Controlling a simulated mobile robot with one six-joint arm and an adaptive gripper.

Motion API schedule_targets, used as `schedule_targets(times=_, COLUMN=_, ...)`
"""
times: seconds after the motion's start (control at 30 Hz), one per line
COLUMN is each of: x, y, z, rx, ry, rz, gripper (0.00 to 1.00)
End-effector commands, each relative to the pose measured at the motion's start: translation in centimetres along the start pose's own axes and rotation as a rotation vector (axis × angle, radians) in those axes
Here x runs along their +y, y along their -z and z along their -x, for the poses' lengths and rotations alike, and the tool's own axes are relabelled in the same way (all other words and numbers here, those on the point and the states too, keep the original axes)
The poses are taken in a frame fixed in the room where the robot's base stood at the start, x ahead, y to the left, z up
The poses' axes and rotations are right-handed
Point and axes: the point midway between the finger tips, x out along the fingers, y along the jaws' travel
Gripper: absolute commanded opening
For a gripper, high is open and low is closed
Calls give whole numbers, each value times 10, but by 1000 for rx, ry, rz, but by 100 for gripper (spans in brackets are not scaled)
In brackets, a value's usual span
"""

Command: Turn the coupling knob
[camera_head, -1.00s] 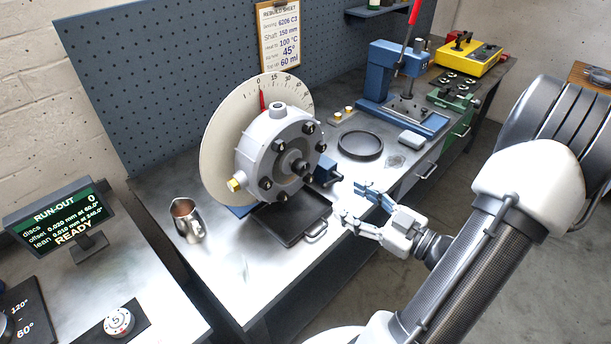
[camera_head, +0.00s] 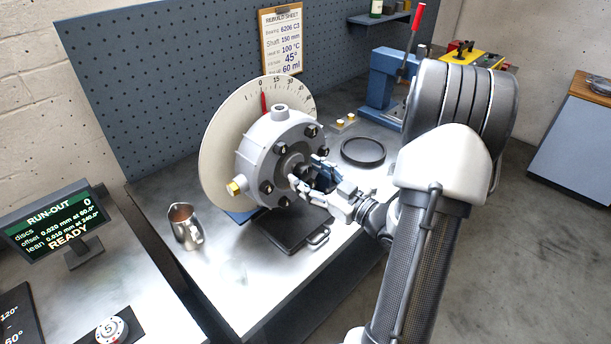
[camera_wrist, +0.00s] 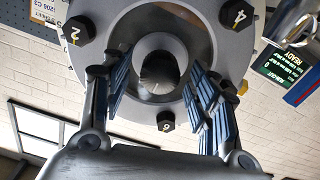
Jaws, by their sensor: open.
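The coupling knob (camera_wrist: 160,72) is a dark round knob at the centre of the grey rotor housing. In the head view the rotor housing (camera_head: 262,143) stands upright on the bench before a pale dial disc (camera_head: 219,150) with a red pointer. My gripper (camera_head: 307,172) is at the front of the housing and partly hides the knob. In the wrist view my open gripper (camera_wrist: 163,103) has its blue-padded fingers on either side of the knob. Gaps show between the fingers and the knob. Numbered black bolts (camera_wrist: 78,30) ring the housing face.
A black tray (camera_head: 288,232) lies below the housing. A metal jug (camera_head: 184,224) stands to its left, and a dark round dish (camera_head: 363,152) lies to the right. The run-out display (camera_head: 56,225) reads READY. A blue press (camera_head: 385,80) stands further back.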

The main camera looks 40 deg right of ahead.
Motion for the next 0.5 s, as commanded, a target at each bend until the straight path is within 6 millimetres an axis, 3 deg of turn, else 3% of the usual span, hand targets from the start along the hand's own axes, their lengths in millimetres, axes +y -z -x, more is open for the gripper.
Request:
schedule_targets(times=0.17, x=0, y=0, z=-14, rx=2, ry=1, rz=1, gripper=54)
schedule_targets(times=0.5, x=0, y=0, z=-15, rx=1, ry=0, rz=0, gripper=52)
